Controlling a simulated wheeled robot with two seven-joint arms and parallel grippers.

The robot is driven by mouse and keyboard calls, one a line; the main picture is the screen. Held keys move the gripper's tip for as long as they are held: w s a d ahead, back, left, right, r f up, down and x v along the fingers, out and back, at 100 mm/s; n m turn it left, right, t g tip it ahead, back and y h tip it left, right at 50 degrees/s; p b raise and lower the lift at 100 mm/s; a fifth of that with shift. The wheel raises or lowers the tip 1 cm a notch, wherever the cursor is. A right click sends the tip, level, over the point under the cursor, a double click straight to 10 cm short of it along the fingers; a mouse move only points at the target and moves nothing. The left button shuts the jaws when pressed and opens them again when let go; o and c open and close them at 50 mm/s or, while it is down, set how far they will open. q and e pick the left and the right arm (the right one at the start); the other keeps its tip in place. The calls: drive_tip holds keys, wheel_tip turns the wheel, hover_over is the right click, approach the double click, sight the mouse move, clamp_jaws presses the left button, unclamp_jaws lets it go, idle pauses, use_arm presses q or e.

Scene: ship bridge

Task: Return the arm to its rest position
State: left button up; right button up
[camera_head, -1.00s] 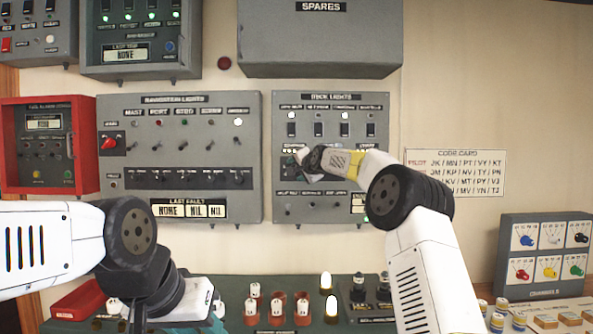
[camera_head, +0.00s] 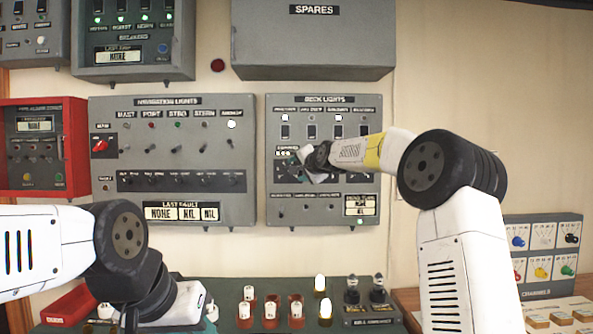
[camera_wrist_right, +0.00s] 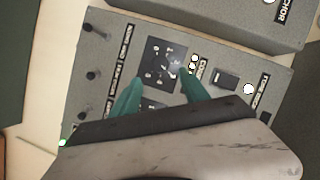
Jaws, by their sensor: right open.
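My right arm reaches in from the right in the head view, and its gripper (camera_head: 298,160) is in front of the deck lights panel (camera_head: 364,217). In the right wrist view the two teal fingers of my right gripper (camera_wrist_right: 160,92) are apart with nothing held between them. They point at the panel's dark square control (camera_wrist_right: 165,65); I cannot tell whether they touch it. My left arm is low at the left of the head view, folded, with its gripper end (camera_head: 185,305) largely hidden behind its own links.
The navigation lights panel (camera_head: 172,104) is left of the deck lights panel. A grey spares box (camera_head: 313,45) is above. A red-framed panel (camera_head: 76,150) is at far left. A console (camera_head: 240,290) with several lamps and knobs lies below. A channels box (camera_head: 545,288) stands at right.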

drive_tip(key=s+d+f+n+g+h, duration=0.1)
drive_tip(key=s+d+f+n+g, duration=0.15)
drive_tip(key=s, duration=1.05)
drive_tip(key=s+d+f+n+g+h, duration=0.1)
drive_tip(key=s+d+f+n+g, duration=0.2)
drive_tip(key=s, duration=1)
drive_tip(key=s+d+f+n+g, duration=0.1)
drive_tip(key=s+f, duration=0.4)
drive_tip(key=s, duration=0.3)
drive_tip(key=s+d+f+n+g, duration=0.1)
drive_tip(key=s+d+f, duration=0.1)
drive_tip(key=s+f, duration=0.4)
drive_tip(key=s+d+f+n+g+h, duration=0.1)
drive_tip(key=s+f, duration=0.4)
drive_tip(key=s, duration=0.6)
drive_tip(key=shift+s+d+f, duration=0.2)
drive_tip(key=shift+s+d, duration=0.15)
drive_tip(key=shift+d, duration=0.25)
drive_tip(key=shift+n, duration=0.25)
